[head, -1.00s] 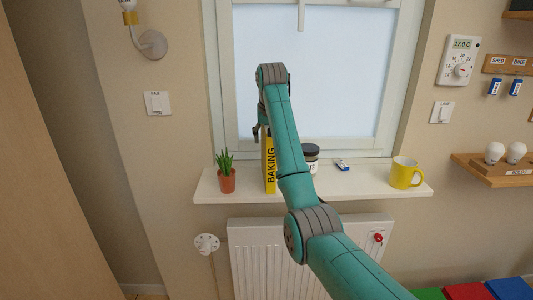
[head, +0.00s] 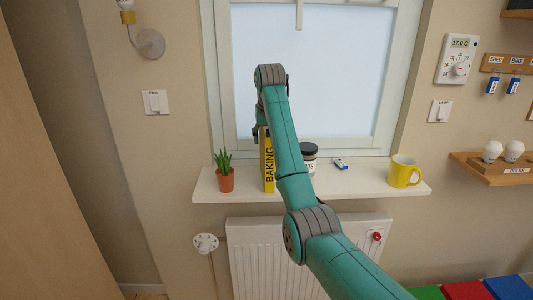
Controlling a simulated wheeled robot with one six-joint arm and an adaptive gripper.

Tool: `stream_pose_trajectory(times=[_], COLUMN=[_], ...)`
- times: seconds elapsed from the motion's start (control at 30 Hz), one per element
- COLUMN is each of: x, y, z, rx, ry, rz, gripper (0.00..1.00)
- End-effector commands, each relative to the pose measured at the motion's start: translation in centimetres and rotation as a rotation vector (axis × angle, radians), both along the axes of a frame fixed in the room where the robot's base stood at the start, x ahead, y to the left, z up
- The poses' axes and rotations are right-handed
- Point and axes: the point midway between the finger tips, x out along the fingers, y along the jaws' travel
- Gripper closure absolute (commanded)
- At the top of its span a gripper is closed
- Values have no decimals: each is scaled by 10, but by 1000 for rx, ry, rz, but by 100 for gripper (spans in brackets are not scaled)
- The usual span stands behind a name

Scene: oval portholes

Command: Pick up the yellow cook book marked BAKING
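The yellow book marked BAKING (head: 269,172) stands upright on the white window sill (head: 350,188), its spine facing me. My arm passes in front of its right side. My gripper (head: 258,132) is at the top of the book, pointing down. Most of the gripper is hidden behind my arm's last links, so I cannot tell whether its fingers are open or shut, or whether they touch the book.
A potted plant (head: 226,180) stands left of the book. A dark-lidded jar (head: 310,152), partly behind my arm, a small blue-and-white item (head: 340,164) and a yellow mug (head: 404,172) stand to the right. A radiator (head: 260,255) is below, the window (head: 340,80) behind.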

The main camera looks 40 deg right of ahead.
Motion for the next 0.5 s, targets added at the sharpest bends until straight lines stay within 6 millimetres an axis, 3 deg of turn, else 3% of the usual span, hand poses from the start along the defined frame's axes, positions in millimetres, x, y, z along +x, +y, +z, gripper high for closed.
stream_pose_trajectory(times=[0.03,0.17,0.2,0.5], x=[0,0,0,0], y=[0,0,0,0], z=[0,0,0,1], rx=[0,0,0,-1], ry=[0,0,0,-3], rz=[0,0,0,0], gripper=[65,98,100,100])
